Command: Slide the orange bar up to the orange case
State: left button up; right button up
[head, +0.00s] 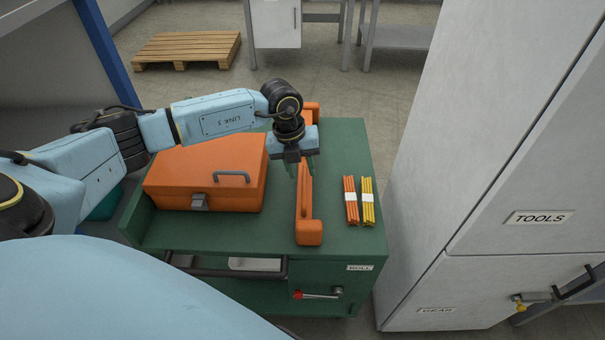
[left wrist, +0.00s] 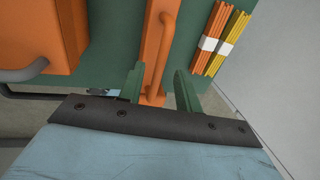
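The orange case (head: 172,178) lies closed on the green cart top, left of the bar. The orange bar (head: 309,229) lies lengthwise on the cart, with a strip of bare green top between it and the case. The gripper (left wrist: 159,75) is open. The case (left wrist: 45,35) also shows there at upper left. My right gripper is out of view.
Orange sticks (head: 351,208) and yellow sticks (head: 368,210), each bundled with a white band, lie right of the bar. The green cart (head: 340,145) has a raised left edge. A tall grey cabinet (head: 450,150) stands close on the right. A wooden pallet (head: 187,47) lies behind.

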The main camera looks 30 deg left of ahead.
pick_arm(q)
jog(key=shift+w+d+f, duration=0.1)
jog(key=shift+f, duration=0.5)
jog(key=shift+w+d+f, duration=0.1)
jog(key=shift+f, duration=0.45)
grip_shut()
